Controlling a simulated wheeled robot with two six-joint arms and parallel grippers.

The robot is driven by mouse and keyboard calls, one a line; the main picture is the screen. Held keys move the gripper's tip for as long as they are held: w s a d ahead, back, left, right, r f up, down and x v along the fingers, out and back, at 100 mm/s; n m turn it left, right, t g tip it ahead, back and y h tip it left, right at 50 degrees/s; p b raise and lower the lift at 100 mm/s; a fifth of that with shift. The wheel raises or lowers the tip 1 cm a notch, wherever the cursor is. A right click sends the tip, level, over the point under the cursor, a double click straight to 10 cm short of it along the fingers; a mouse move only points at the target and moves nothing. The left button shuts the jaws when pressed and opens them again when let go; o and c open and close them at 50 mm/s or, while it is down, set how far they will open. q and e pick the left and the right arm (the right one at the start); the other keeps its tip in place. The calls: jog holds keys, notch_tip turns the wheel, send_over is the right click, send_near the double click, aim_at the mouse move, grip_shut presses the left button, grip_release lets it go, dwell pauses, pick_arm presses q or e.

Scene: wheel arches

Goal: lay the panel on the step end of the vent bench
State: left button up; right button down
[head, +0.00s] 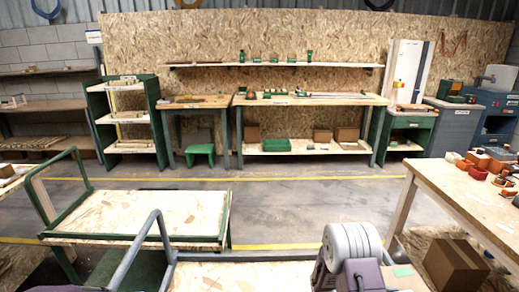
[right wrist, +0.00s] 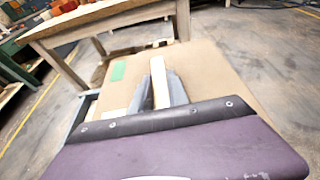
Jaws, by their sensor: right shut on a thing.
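The panel (right wrist: 205,65), a flat tan sheet with a green patch, fills the middle of the right wrist view. A corner of it with the green patch shows at the bottom of the head view (head: 402,272). My right gripper (right wrist: 160,85) is shut on a pale upright bar on the panel. Part of the panel is hidden by my gripper body. A long wooden bench (head: 350,99) stands at the back wall, with a smaller bench (head: 187,103) beside it. A green step stool (head: 200,149) stands at the smaller bench. The labels are too small to tell which is the vent bench. My left gripper is not in view.
A green-framed cart (head: 140,212) with a board top stands front left, beside a grey-handled cart (head: 232,277). A table (head: 455,195) with orange and dark items stands at right, with a cardboard box (head: 455,265) below. The floor before the back benches is clear.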

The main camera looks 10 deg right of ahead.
jog(key=w+a, duration=0.1)
jog(key=w+a+n+t, duration=0.1)
jog(key=a, duration=0.1)
jog(key=w+a+r+t, duration=0.1)
jog(key=w+a, duration=0.1)
jog(key=shift+w+a+n, duration=0.1)
jog(key=shift+a+n, duration=0.15)
jog(key=shift+n, duration=0.15)
jog(key=a+t, duration=0.1)
jog(key=a, duration=0.1)
jog(key=w+a+n+t, duration=0.1)
jog(key=a, duration=0.2)
jog(key=w+a+n+t, duration=0.1)
jog(key=a, duration=0.1)
jog(key=shift+w+a+r+y, duration=0.15)
jog(key=shift+w+r+y, duration=0.05)
jog(key=shift+r+y, duration=0.1)
jog(key=s+a+r+n+t+y, duration=0.1)
jog(key=s+a+n+t, duration=0.15)
jog(key=a, duration=0.55)
jog(key=s+a+n+t+y, duration=0.1)
jog(key=a+n+t+y, duration=0.15)
jog(key=a, duration=0.45)
notch_tip(320, 180, up, 8)
jog(key=s+d+h+p, duration=0.1)
jog(key=s+p, duration=0.1)
jog(key=p, duration=1.1)
jog(key=shift+s+r, duration=0.25)
jog(key=shift+s, duration=0.1)
